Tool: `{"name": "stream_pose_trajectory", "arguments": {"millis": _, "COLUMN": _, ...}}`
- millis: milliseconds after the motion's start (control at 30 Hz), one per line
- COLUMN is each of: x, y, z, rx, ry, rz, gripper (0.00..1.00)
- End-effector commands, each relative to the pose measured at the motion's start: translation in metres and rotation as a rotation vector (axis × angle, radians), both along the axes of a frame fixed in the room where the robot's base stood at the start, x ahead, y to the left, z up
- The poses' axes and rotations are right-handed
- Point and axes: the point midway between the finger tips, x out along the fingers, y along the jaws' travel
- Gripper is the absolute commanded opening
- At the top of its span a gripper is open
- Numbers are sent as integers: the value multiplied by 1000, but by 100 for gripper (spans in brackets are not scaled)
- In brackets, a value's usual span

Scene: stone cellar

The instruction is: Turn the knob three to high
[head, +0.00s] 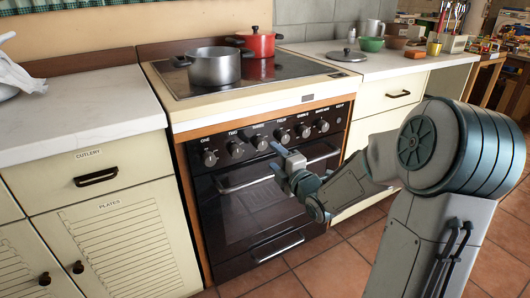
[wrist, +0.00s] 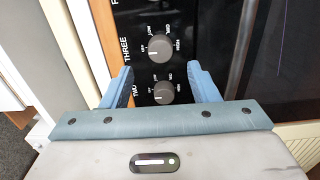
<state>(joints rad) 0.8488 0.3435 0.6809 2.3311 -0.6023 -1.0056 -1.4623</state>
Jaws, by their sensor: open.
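Knob three (head: 260,142) is a round grey dial on the dark front panel of the stove (head: 250,190), below the label THREE. In the wrist view knob three (wrist: 160,48) shows just beyond my fingertips, with OFF, LOW, MID and HIGH printed round it. Its pale pointer mark appears to face OFF. Knob two (wrist: 164,92) shows between my two blue fingers in that view. My gripper (head: 280,159) is open in front of the panel, right of and below knob three in the head view; it also shows in the wrist view (wrist: 161,78). It holds nothing, and no contact shows.
Knob one (head: 209,158) and knob four (head: 283,135) flank knobs two and three. The oven door handle (head: 245,184) juts out below the knobs. A grey pot (head: 214,68) and a red pot (head: 260,43) stand on the hob. Tiled floor in front is clear.

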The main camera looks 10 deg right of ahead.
Motion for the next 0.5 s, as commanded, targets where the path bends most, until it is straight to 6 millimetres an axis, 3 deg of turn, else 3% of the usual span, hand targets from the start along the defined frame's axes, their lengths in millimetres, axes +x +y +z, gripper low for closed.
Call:
{"name": "stream_pose_trajectory", "arguments": {"millis": 200, "x": 40, "y": 14, "z": -2, "rx": 4, "ry": 0, "rz": 1, "gripper": 55}}
{"name": "stream_pose_trajectory", "arguments": {"millis": 500, "x": 61, "y": 20, "z": 0, "rx": 1, "ry": 0, "rz": 0, "gripper": 55}}
